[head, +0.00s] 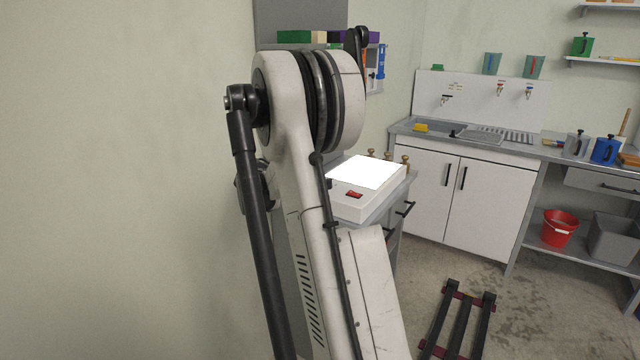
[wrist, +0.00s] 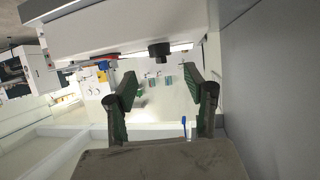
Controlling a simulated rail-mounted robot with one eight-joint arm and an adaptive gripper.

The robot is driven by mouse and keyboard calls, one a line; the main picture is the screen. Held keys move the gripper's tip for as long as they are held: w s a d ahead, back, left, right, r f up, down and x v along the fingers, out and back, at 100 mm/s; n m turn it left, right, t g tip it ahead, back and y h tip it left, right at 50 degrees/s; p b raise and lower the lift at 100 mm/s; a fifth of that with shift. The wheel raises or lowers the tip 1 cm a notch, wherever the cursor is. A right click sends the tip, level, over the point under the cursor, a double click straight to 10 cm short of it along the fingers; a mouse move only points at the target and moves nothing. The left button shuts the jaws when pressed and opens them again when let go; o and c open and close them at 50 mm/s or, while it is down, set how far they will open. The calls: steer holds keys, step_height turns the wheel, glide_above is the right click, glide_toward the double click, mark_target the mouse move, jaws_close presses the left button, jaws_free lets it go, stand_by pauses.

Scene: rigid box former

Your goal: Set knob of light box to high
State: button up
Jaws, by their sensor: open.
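The light box (head: 350,208) is white with a brightly lit top, and stands on a grey bench beside the wall. A red switch (head: 354,194) is on its near side. In the wrist view the white box (wrist: 120,30) fills the upper part, with a black round knob (wrist: 159,52) and the red switch (wrist: 98,59) on it. My gripper (wrist: 165,84) is open and empty. Its two green-padded fingers point toward the box, and the knob shows between and just beyond their tips, apart from them. My arm hides the gripper in the head view; the knob's setting is not readable.
Several small brass-coloured pieces (head: 388,156) stand behind the box. The wall (wrist: 275,80) is close on the right in the wrist view. A white sink cabinet (head: 452,195) stands at the back, and a dark-slatted rack (head: 462,320) on the floor.

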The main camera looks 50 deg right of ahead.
steer(key=shift+v, duration=2.05)
